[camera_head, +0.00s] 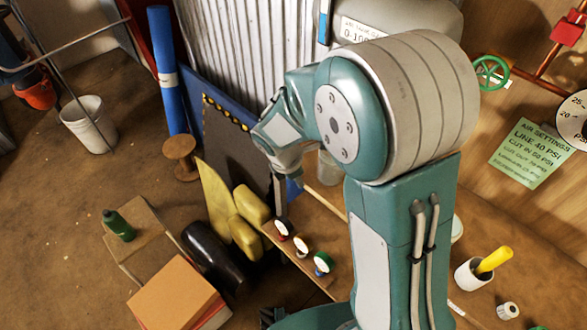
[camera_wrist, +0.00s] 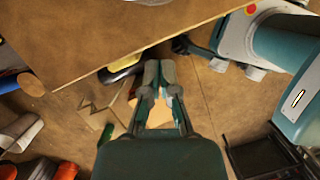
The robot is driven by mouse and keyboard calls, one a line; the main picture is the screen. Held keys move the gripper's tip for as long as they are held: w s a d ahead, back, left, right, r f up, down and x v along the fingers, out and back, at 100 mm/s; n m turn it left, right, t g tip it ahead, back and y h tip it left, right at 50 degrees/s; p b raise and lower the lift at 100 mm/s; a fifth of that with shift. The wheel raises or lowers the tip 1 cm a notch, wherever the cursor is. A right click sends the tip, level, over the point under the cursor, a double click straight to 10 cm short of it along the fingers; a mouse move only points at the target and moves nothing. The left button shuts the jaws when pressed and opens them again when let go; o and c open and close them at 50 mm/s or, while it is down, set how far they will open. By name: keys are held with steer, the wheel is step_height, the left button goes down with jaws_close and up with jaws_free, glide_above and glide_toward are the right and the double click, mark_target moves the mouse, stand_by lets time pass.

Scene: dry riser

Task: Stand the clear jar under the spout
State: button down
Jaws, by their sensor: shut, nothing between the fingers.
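My gripper (camera_wrist: 159,68) is shut and empty in the wrist view, its fingers together above the floor near the tabletop's edge. In the head view my gripper (camera_head: 280,208) points down, partly hidden by my wrist, close to the narrow board with small gauges. A pale, see-through-looking cylinder (camera_head: 330,168) shows just right of my wrist in the head view. My arm hides part of it, and I cannot tell whether it is the clear jar or a fixed bowl. I cannot make out a spout in either view.
Yellow sacks (camera_head: 246,222), a black cylinder (camera_head: 212,256) and a cardboard box (camera_head: 174,296) are left of the board. A white cup (camera_head: 471,274) with a yellow-handled tool stands on the wooden top (camera_head: 420,320) at right. In the wrist view the tabletop (camera_wrist: 90,45) looks largely clear.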

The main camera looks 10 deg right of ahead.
mark_target(316, 182)
steer(key=shift+w+d+f, duration=0.1)
steer(key=shift+w+d, duration=0.1)
steer(key=shift+d, duration=0.5)
steer(key=shift+w+d+f, duration=0.1)
steer(key=shift+w+d, duration=0.05)
steer(key=shift+d, duration=0.5)
steer(key=shift+w+d+f, duration=0.1)
steer(key=shift+w+d, duration=0.1)
steer(key=shift+d, duration=0.5)
steer(key=d, duration=0.2)
steer(key=w+d, duration=0.1)
steer(key=d, duration=0.2)
steer(key=w+d, duration=0.1)
steer(key=d, duration=0.1)
steer(key=shift+d, duration=0.15)
steer(key=shift+r, duration=0.1)
steer(key=s+a, duration=0.3)
steer(key=a, duration=0.9)
steer(key=s+d+r+m+t+y, duration=0.1)
steer(key=s+d+r+m+t, duration=0.1)
steer(key=s+r+m, duration=0.7)
steer(key=s+d+r+m+t+y, duration=0.2)
steer(key=s+d+r+m, duration=0.3)
steer(key=s+r+m, duration=0.3)
step_height(316, 182, up, 4)
steer(key=m, duration=0.4)
steer(key=shift+s+t, duration=0.35)
steer(key=shift+t, duration=0.05)
